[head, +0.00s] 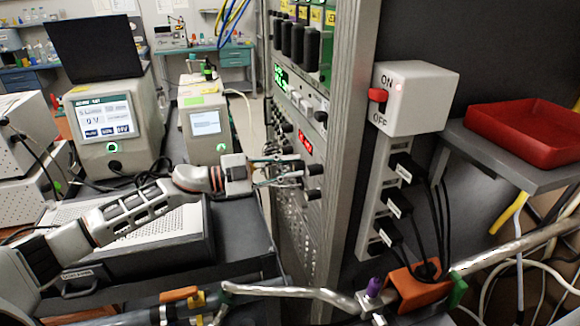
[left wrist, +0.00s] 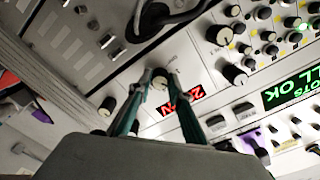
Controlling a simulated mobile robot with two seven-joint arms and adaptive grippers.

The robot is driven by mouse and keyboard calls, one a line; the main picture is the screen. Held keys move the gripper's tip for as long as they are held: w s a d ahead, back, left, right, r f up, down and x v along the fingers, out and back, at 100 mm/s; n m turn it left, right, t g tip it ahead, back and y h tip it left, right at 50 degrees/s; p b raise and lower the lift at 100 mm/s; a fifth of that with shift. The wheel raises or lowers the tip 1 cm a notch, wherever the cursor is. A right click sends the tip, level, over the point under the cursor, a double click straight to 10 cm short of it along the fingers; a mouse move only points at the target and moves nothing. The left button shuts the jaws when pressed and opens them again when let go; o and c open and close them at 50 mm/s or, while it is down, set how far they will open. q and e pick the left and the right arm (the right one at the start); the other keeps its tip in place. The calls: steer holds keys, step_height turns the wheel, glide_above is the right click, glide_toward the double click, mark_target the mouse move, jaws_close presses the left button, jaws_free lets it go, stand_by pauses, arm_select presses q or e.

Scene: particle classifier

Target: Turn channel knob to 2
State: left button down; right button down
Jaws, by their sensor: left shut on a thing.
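A round cream-topped knob (left wrist: 160,81) sits on the white panel in the left wrist view, between my left fingertips. My left gripper (left wrist: 161,77) is shut on this knob. In the head view my left gripper (head: 297,173) reaches from the left to the front of the instrument rack (head: 342,130). The fingers partly hide the knob there. A red digital display (left wrist: 182,103) is close beside the knob, upside down in the wrist view; it also shows in the head view (head: 305,143). I cannot read the knob's setting. My right gripper is not in view.
Other knobs (left wrist: 135,48) stand close around the held one. A green display (left wrist: 292,91) is farther right. In the head view, a white ON/OFF switch box (head: 424,95) and a red tray (head: 525,133) are right of the rack. A monitor unit (head: 115,120) stands behind my left arm.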

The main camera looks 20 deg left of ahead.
arm_select(q)
steer(key=shift+m, duration=1.1)
steer(key=c, duration=1.8)
jaws_free()
steer(key=shift+c, duration=0.2)
steer(key=v, duration=1.2)
steer(key=shift+s+f, duration=0.1)
